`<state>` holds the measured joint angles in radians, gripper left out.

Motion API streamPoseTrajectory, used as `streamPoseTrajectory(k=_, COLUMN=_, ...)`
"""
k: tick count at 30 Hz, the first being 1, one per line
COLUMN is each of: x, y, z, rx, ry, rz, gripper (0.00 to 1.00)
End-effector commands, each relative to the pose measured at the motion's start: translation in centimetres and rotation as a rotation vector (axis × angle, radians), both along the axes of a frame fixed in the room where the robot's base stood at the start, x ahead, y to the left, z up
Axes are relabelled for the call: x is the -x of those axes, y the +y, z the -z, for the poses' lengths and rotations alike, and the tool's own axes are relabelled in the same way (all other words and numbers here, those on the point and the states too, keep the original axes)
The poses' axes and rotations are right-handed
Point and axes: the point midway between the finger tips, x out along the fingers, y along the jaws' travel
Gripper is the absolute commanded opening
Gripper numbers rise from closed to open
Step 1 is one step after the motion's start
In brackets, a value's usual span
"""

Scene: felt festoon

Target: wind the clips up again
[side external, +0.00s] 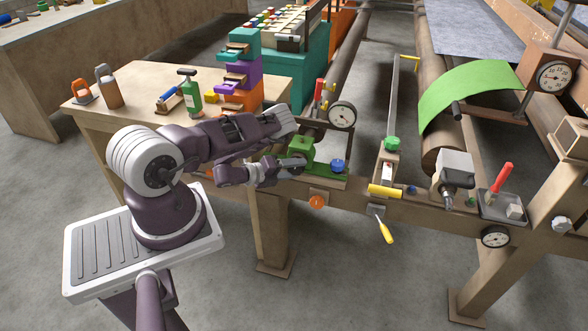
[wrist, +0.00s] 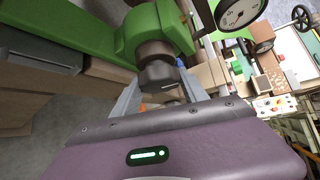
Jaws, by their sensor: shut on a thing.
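A green housing (side external: 301,148) sits on the near rail of the machine, on a green plate. It fills the top of the wrist view (wrist: 143,30), where a dark grey knob (wrist: 160,76) on a short shaft sticks out of it toward me. My gripper (side external: 296,163) reaches the housing from the left. In the wrist view my gripper (wrist: 160,92) has one finger on each side of the dark knob and is shut on it. The finger contact is partly hidden by the wrist body. I cannot make out any clips. A green felt sheet (side external: 468,92) hangs over a roller.
A blue knob (side external: 338,166) and a dial gauge (side external: 342,115) stand close to the right of the housing. An orange disc (side external: 317,201) and a yellow-handled tool (side external: 385,230) are on the rail's front.

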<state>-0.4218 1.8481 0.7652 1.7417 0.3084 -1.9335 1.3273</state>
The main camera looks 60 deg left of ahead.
Motion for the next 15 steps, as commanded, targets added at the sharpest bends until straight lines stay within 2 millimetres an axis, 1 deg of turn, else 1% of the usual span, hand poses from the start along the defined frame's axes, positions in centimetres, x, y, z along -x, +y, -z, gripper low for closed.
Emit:
streamPoseTrajectory(k=6, x=0.06, y=-0.01, z=0.08, rx=0.090, ry=-0.089, rz=0.001, gripper=0.10)
streamPoseTrajectory(k=15, x=0.03, y=-0.07, z=0.10, rx=0.154, ry=-0.150, rz=0.002, gripper=0.11)
